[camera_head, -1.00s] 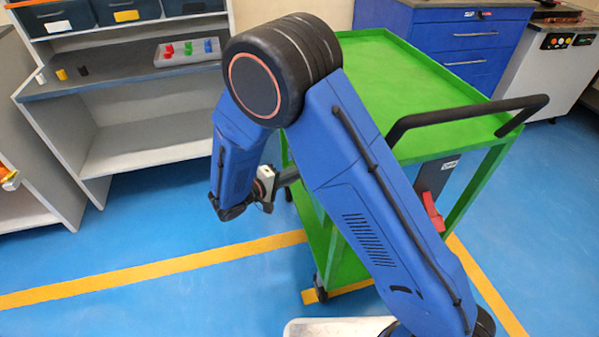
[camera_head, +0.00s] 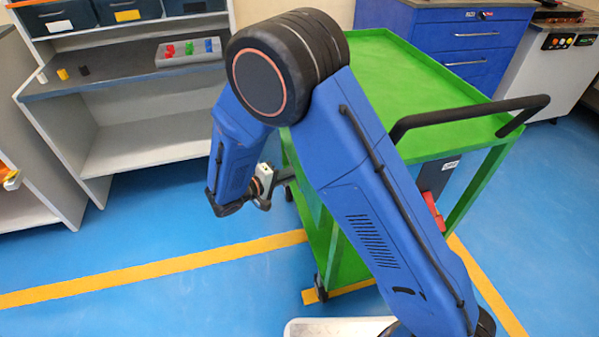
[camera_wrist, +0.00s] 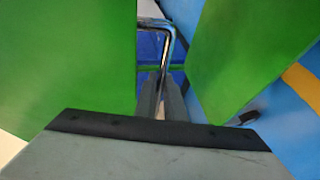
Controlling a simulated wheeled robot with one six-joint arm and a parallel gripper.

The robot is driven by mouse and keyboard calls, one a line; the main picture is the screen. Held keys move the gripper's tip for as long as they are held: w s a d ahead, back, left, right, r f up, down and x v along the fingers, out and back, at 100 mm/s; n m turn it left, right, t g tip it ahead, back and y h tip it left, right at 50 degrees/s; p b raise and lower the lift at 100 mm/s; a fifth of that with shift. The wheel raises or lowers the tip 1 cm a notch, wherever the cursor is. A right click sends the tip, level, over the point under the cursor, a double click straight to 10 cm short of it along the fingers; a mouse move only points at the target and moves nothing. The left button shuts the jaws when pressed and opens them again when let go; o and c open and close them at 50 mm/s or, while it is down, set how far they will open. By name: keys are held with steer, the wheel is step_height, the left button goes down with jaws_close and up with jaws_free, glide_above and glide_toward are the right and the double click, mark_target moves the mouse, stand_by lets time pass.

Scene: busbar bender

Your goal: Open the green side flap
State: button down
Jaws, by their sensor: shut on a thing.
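The green trolley (camera_head: 440,85) stands to the right of my forearm, and my arm hides much of its near left side. In the wrist view, a large green panel (camera_wrist: 65,60) fills the left and another green panel (camera_wrist: 250,55) slants at the right. I cannot tell which of these is the side flap. A bent chrome bar (camera_wrist: 170,35) runs in the gap between them. My gripper (camera_wrist: 163,84) is shut on this bar. In the head view, my gripper (camera_head: 287,176) is at the trolley's left side, partly hidden by my arm.
A black push handle (camera_head: 470,115) rises over the trolley's near edge. A grey shelf unit (camera_head: 150,150) stands at the back left, and a blue drawer cabinet (camera_head: 460,40) behind the trolley. Blue floor (camera_head: 150,235) is clear at the left.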

steer(key=s+a+r+m+g+y, duration=0.15)
steer(key=a+r+y, duration=0.25)
steer(key=a, duration=0.4)
steer(key=s+a+r+m+g+y, duration=0.1)
steer(key=s+a+r+g+y, duration=0.15)
steer(key=a+r, duration=0.4)
steer(key=s+a+r+y, duration=0.1)
steer(key=a+r+y, duration=0.2)
steer(key=r, duration=0.5)
steer(key=s+a+r+m+g+y, duration=0.1)
steer(key=a+r+y, duration=0.3)
steer(key=r, duration=0.4)
steer(key=shift+s+a+r+g, duration=0.2)
steer(key=shift+a+r+g, duration=0.1)
steer(key=shift+a, duration=0.15)
steer(key=c, duration=2.1)
jaws_free()
steer(key=shift+r, duration=0.15)
